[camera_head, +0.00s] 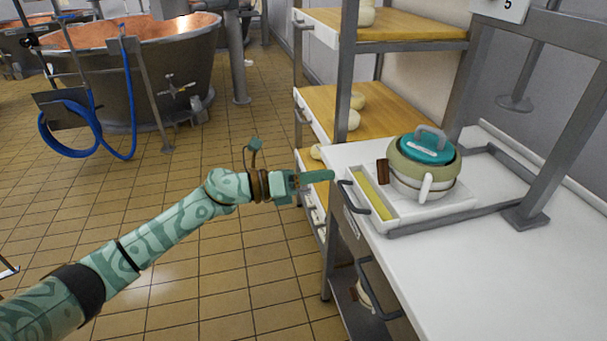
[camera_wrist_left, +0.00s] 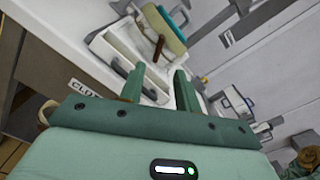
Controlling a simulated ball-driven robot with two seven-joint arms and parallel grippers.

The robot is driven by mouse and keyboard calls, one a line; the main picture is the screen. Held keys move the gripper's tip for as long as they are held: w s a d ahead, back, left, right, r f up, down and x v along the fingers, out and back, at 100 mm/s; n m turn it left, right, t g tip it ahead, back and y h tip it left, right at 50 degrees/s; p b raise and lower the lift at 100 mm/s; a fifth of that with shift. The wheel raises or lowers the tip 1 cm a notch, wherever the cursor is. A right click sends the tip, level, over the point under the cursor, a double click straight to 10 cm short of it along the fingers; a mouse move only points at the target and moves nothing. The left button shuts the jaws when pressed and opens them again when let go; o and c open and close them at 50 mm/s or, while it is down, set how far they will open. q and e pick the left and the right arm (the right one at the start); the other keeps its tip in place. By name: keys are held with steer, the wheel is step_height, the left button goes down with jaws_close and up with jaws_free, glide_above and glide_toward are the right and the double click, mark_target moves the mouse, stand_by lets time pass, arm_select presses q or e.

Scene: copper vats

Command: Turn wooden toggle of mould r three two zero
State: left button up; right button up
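The round mould (camera_head: 408,180), pale green and cream with a teal lid (camera_head: 424,150) and grey handle, stands in a shallow white tray on the counter. A brown wooden toggle (camera_head: 383,172) sits upright at its left side; it also shows in the left wrist view (camera_wrist_left: 158,48), beyond the fingers. No number is readable on the mould. My left gripper (camera_head: 318,188) is left of the counter edge, short of the toggle and apart from it. In the left wrist view its two fingers (camera_wrist_left: 158,84) are spread with nothing between them. My right gripper is not in view.
A dark drawer handle (camera_head: 353,196) juts from the counter front near my left gripper. A wooden shelf rack (camera_head: 385,105) with pale cheeses stands behind. Grey metal posts (camera_head: 560,130) rise at right. The counter's front right is clear. A copper vat (camera_head: 140,70) stands far left.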

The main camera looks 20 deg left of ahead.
arm_select(q)
steer(key=shift+v, duration=1.55)
